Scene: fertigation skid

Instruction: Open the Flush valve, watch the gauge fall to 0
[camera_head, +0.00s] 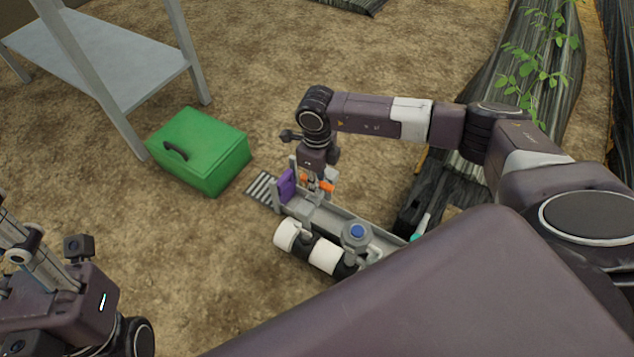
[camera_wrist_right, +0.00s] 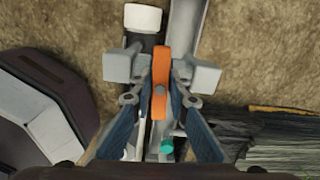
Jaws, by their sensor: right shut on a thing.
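My right gripper (camera_head: 313,190) points down at the skid (camera_head: 345,222). In the right wrist view its two grey fingertips (camera_wrist_right: 161,72) are shut on an orange valve handle (camera_wrist_right: 161,92), one on each side. Orange parts (camera_head: 326,187) also show beside the gripper in the head view, next to a purple plate (camera_head: 287,184). I cannot read a label naming the Flush valve. A round fitting with a blue top (camera_head: 357,231) stands on the skid; no gauge dial or needle can be made out. My left gripper (camera_head: 22,232) is at the lower left, partly cut off.
White-and-black piping (camera_head: 325,255) runs along the skid's near side. A teal handle (camera_head: 418,232) lies near its right end. A green toolbox (camera_head: 205,150) and a grey metal table (camera_head: 120,65) stand at left. Plastic-covered plant rows (camera_head: 535,90) are at right.

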